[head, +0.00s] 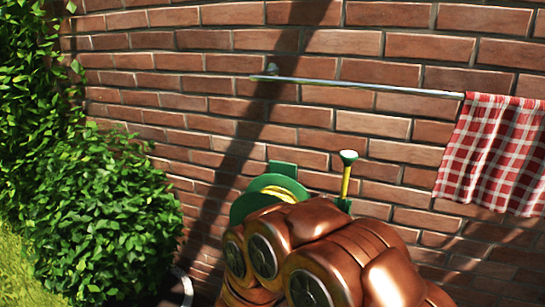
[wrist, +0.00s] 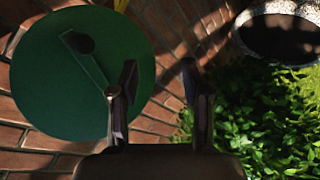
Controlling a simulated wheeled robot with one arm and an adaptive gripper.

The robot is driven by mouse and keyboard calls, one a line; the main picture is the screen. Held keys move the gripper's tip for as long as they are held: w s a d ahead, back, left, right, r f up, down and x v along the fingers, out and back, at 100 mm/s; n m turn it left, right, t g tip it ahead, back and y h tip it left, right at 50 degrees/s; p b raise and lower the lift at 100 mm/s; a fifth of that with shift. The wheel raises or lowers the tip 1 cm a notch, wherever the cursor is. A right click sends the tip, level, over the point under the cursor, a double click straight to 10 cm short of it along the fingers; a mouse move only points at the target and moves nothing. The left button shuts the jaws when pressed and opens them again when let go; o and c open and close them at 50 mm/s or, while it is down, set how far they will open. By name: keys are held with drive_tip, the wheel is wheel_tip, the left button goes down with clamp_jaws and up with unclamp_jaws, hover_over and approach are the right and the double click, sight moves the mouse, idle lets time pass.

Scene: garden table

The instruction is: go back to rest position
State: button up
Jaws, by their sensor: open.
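My gripper (wrist: 159,80) shows in the wrist view with its two dark fingers apart and nothing between them. In the head view my copper-coloured arm fills the lower middle and hides the gripper. A green hose reel (head: 262,191) with yellow hose is on the brick wall, partly hidden behind my arm. Its round green disc (wrist: 45,75) shows large at the left of the wrist view, with a dark crank on its face. The left finger overlaps the disc's edge in the picture; I cannot tell whether they touch.
A metal rail (head: 365,86) on the brick wall (head: 215,70) carries a red checked cloth (head: 492,150) at the right. A green bush (head: 100,215) stands at the left. A round stone-rimmed thing (wrist: 244,22) is at the wrist view's upper right, above leaves. A nozzle (head: 348,157) stands beside the reel.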

drive_tip(key=s+d+r+m+g+y, duration=0.35)
drive_tip(key=s+r+g, duration=0.25)
drive_tip(key=s+r, duration=0.4)
drive_tip(key=s+d+r+m+g+h, duration=0.1)
drive_tip(key=s+d+r+m+g, duration=0.1)
drive_tip(key=s+d, duration=0.8)
drive_tip(key=s+d+r+m+g+h, duration=0.2)
drive_tip(key=s+d, duration=0.8)
drive_tip(key=s, duration=0.6)
drive_tip(key=shift+d+r+m+g, duration=0.3)
drive_tip(key=shift+r+g, duration=0.35)
drive_tip(key=shift+g, duration=0.45)
drive_tip(key=shift+a, duration=0.1)
drive_tip(key=shift+c, duration=0.4)
